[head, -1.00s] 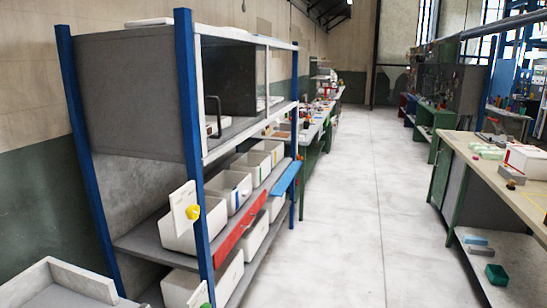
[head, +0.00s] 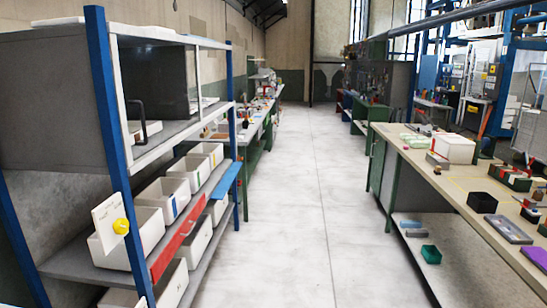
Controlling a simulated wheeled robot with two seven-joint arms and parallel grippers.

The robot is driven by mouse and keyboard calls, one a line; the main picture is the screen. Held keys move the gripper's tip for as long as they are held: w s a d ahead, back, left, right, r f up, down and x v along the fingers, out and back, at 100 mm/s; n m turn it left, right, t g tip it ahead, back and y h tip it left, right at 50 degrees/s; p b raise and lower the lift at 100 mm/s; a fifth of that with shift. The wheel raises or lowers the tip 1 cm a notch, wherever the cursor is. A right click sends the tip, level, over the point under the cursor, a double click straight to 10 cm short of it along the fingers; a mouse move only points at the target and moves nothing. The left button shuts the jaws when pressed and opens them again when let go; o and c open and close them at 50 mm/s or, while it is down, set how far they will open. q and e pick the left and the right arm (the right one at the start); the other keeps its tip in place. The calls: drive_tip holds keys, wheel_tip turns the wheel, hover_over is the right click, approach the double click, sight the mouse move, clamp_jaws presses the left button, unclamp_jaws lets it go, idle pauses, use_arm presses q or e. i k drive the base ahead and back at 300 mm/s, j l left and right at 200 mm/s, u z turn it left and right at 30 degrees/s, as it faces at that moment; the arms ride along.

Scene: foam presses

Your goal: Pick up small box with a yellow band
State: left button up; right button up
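Several open white boxes stand in a row on the middle shelf of the blue-posted rack at the left. The farthest small white box (head: 207,153) seems to carry a narrow yellow band on its front, but it is too small to be sure. Nearer boxes show a blue-marked front (head: 164,198) and a green-marked front (head: 188,172). The nearest white box (head: 128,247) is larger and partly behind a post. Neither of my grippers is in the head view.
A clear pale floor aisle (head: 290,215) runs ahead. A workbench (head: 440,180) with a white box (head: 454,149) and trays lines the right.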

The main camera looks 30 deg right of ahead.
sight(214, 152)
drive_tip(key=z, duration=0.5)
drive_tip(key=i+l+z, duration=0.3)
drive_tip(key=i, duration=0.3)
drive_tip(key=i+z, duration=0.25)
drive_tip(key=i, duration=0.35)
drive_tip(key=i+z, duration=0.1)
drive_tip(key=i, duration=2.75)
drive_tip(key=i+l+u, duration=0.2)
drive_tip(key=i, duration=1.2)
drive_tip(key=i+u, duration=0.4)
drive_tip(key=i, duration=0.15)
drive_tip(key=i+l+u, duration=0.1)
drive_tip(key=i+u, duration=0.25)
drive_tip(key=i, duration=0.2)
drive_tip(key=i+u, duration=0.3)
drive_tip(key=u, duration=0.15)
drive_tip(key=i+l+u, duration=0.1)
drive_tip(key=i+u, duration=0.2)
drive_tip(key=u, duration=0.2)
drive_tip(key=i+l+u, duration=0.2)
drive_tip(key=u, duration=0.25)
drive_tip(key=i, duration=0.05)
